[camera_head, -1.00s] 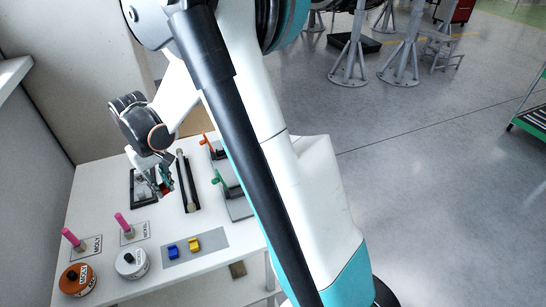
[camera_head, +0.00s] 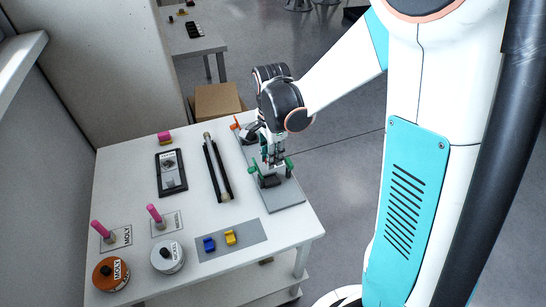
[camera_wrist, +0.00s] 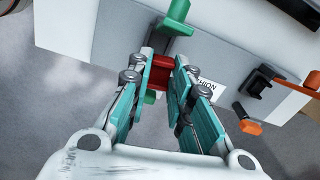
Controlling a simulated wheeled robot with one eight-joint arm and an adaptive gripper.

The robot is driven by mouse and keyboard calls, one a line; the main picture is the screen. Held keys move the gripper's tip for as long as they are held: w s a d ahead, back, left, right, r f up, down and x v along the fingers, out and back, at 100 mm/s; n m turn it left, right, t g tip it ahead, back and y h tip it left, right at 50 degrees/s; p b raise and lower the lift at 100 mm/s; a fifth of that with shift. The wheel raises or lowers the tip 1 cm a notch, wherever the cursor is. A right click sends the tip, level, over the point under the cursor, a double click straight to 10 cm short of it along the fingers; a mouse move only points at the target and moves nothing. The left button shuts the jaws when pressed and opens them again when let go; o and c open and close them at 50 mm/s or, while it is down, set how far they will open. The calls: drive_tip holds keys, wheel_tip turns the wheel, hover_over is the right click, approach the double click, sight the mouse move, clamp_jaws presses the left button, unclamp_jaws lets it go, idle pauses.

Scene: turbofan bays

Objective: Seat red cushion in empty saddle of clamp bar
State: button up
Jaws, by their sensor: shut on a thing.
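My gripper (camera_head: 272,158) is shut on the red cushion (camera_wrist: 162,72), which shows between the teal fingers in the wrist view. In the head view the cushion is hidden by the fingers. The gripper is over the clamp bar, a grey plate (camera_head: 287,198) at the table's right side, close to its green-handled clamp (camera_head: 289,166) and a dark block (camera_head: 270,181). The green handle (camera_wrist: 177,18) is just beyond the fingertips in the wrist view. An orange-handled clamp (camera_head: 237,124) is at the far end. I cannot tell whether the cushion touches a saddle.
Orange (camera_head: 111,275) and white (camera_head: 167,257) tins stand at the front left. A cardboard box (camera_head: 217,102) is behind the table.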

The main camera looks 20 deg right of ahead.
sight(271, 180)
drive_tip(key=shift+s+f+m, duration=0.15)
drive_tip(key=shift+s+m, duration=0.15)
drive_tip(key=shift+m, duration=0.5)
drive_tip(key=shift+f+b, duration=2.1)
drive_tip(key=shift+f, duration=0.75)
drive_tip(key=shift+a, duration=0.2)
drive_tip(key=shift+f+b, duration=0.4)
drive_tip(key=shift+b, duration=0.05)
drive_tip(key=o, duration=1.3)
drive_tip(key=shift+r, duration=0.1)
